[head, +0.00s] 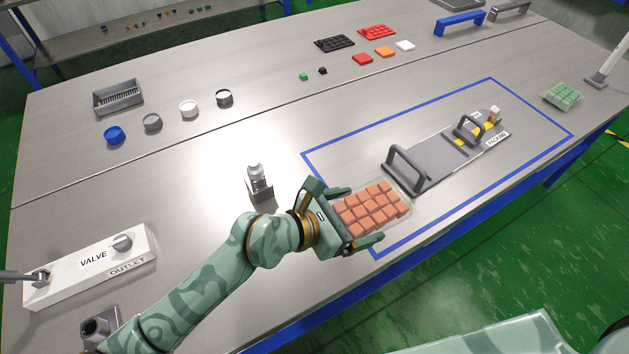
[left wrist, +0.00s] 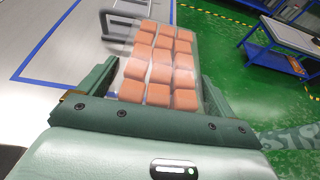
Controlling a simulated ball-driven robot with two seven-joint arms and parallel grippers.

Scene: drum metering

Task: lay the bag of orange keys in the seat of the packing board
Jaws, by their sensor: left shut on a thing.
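My left gripper (head: 352,217) is shut on the bag of orange keys (head: 371,208), a clear flat bag with rows of orange blocks. The bag also fills the middle of the left wrist view (left wrist: 158,65), between the two fingers (left wrist: 158,92). In the head view the bag is at the near left part of the blue-outlined area, just left of the packing board (head: 443,158). The board is grey with a dark handle (head: 407,166) at its left end and another handle (head: 468,128) near its "PACKING" label. I cannot tell the bag's height above the table. My right gripper is not in view.
A small metal fitting (head: 258,184) stands left of my gripper. A white valve box (head: 90,268) lies at the left. A bag of green keys (head: 562,95) is at the far right. Caps, trays and colored pieces line the back. The table's near edge is close to the bag.

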